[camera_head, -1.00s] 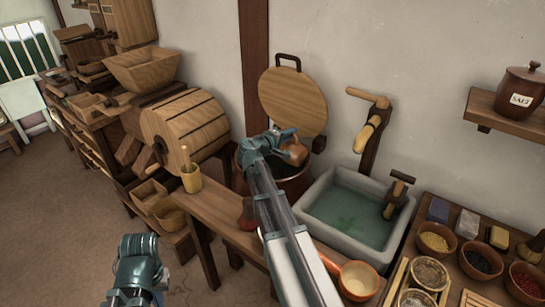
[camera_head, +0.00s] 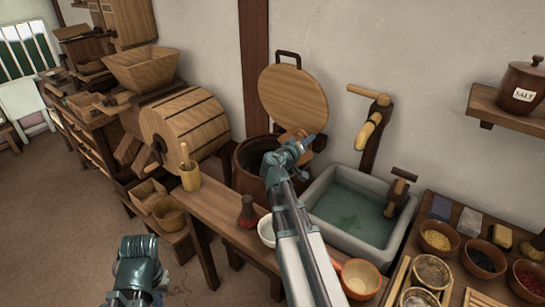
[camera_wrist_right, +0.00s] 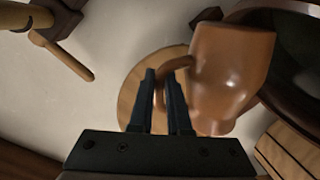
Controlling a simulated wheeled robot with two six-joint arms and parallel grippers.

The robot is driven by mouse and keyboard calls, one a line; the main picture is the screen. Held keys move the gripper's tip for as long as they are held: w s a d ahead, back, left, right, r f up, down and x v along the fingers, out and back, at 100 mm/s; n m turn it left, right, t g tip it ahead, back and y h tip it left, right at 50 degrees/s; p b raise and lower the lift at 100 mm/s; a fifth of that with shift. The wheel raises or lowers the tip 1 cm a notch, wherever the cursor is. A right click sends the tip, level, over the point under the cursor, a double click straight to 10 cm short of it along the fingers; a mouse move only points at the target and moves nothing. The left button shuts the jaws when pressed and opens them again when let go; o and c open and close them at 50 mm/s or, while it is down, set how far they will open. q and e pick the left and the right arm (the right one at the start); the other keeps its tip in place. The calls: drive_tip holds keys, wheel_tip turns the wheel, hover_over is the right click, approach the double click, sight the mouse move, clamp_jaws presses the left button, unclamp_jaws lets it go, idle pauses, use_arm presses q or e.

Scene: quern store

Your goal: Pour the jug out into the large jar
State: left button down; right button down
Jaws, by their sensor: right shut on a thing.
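The large jar (camera_head: 246,172) is a wide, dark brown vessel left of the sink, with its round wooden lid (camera_head: 290,98) raised against the wall. My right gripper (camera_head: 308,142) is above the jar's right side, shut on the handle of the brown jug (camera_head: 290,136). In the head view the jug is mostly hidden by my gripper and blends with the lid. In the right wrist view the jug (camera_wrist_right: 232,72) is beside the jar's dark mouth (camera_wrist_right: 295,45). Its contents are hidden. My left gripper (camera_head: 140,270) is low at the left, its fingers unclear.
A stone sink (camera_head: 325,218) with greenish water is right of the jar. A red flask (camera_head: 247,213), a white bowl (camera_head: 266,231) and an orange-brown pan (camera_head: 361,279) stand on the front bench. A wooden drum (camera_head: 185,125) is on the left.

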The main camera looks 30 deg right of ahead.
drive_tip(key=shift+s+d+f+m+t+b, duration=0.1)
drive_tip(key=shift+s+f+m+t+b, duration=0.05)
drive_tip(key=shift+s+f+m+b, duration=0.2)
drive_tip(key=shift+s+d+f+m+t+b, duration=0.1)
drive_tip(key=shift+s+m+t+b, duration=0.15)
drive_tip(key=shift+m, duration=0.2)
drive_tip(key=shift+s+d+f+m+t+h+b, duration=0.15)
drive_tip(key=shift+s+d+f+m+b, duration=0.15)
drive_tip(key=shift+s+m+b, duration=0.7)
drive_tip(key=shift+s+d+f+m+t+h+b, duration=0.15)
drive_tip(key=shift+s+d+m+t+h+b, duration=0.2)
drive_tip(key=shift+s+m, duration=0.7)
drive_tip(key=shift+s+d+f+m+b, duration=0.25)
drive_tip(key=shift+s+m+b, duration=0.4)
drive_tip(key=shift+m, duration=0.8)
drive_tip(key=shift+w, duration=0.1)
drive_tip(key=shift+r, duration=0.15)
